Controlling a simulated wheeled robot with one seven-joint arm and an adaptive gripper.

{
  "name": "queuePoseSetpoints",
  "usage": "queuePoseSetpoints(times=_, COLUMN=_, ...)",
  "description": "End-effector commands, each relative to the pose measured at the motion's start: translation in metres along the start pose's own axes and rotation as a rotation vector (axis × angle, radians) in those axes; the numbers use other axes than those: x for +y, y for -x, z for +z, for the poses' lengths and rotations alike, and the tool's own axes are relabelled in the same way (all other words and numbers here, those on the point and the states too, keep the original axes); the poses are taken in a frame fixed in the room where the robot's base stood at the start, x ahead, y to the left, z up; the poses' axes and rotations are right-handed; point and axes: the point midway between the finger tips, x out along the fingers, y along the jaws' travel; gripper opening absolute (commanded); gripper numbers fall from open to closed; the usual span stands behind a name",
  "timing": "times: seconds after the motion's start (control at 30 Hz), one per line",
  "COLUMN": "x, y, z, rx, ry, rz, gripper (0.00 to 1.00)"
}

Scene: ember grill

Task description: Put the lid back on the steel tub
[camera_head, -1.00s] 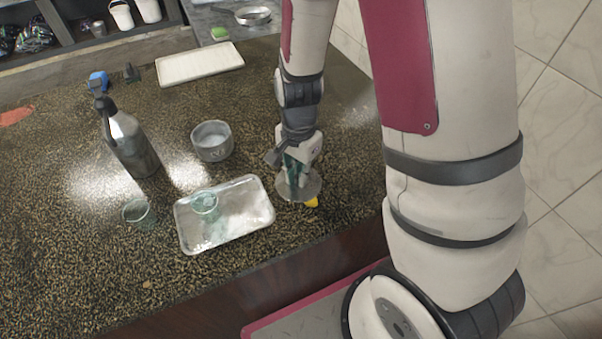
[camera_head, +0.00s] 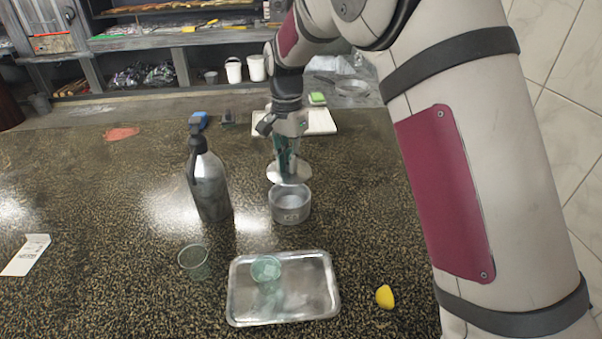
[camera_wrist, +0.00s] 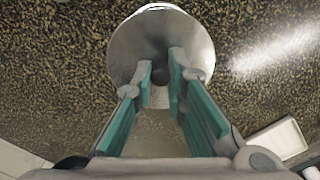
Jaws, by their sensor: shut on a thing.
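The steel tub (camera_head: 290,212) stands open and upright on the speckled counter, and part of its inside shows. The lid (camera_head: 289,174) is a round grey metal disc, held roughly level. My gripper (camera_head: 287,158) is shut on the lid's knob and holds it up at the tub's back rim in the head view, overlapping that rim. I cannot tell the exact gap between lid and tub. In the wrist view the lid (camera_wrist: 135,45) lies beyond my two green-padded fingers (camera_wrist: 160,85), with its dark knob between them. The tub is not clearly seen there.
A steel spray bottle (camera_head: 210,187) stands left of the tub. In front are a clear green cup (camera_head: 194,262), a metal tray (camera_head: 240,300) with another cup (camera_head: 266,268), and a lemon (camera_head: 385,297). A white board (camera_head: 322,121) lies behind. Counter on the left is mostly clear.

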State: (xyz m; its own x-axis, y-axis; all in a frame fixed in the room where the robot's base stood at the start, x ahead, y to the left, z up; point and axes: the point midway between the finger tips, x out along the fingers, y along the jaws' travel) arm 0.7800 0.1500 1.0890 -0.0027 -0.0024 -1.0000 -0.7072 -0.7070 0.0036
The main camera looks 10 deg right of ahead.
Motion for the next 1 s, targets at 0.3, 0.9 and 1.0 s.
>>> queuePoseSetpoints(times=0.3, x=0.0, y=-0.024, z=0.0, rx=-0.001, ry=0.0, rz=0.001, gripper=0.0)
queuePoseSetpoints(times=0.9, x=0.0, y=-0.062, z=0.0, rx=0.0, ry=0.0, rz=-0.001, gripper=0.0)
queuePoseSetpoints(times=1.0, x=0.0, y=-0.063, z=0.0, rx=0.0, ry=0.0, rz=-0.001, gripper=0.0)
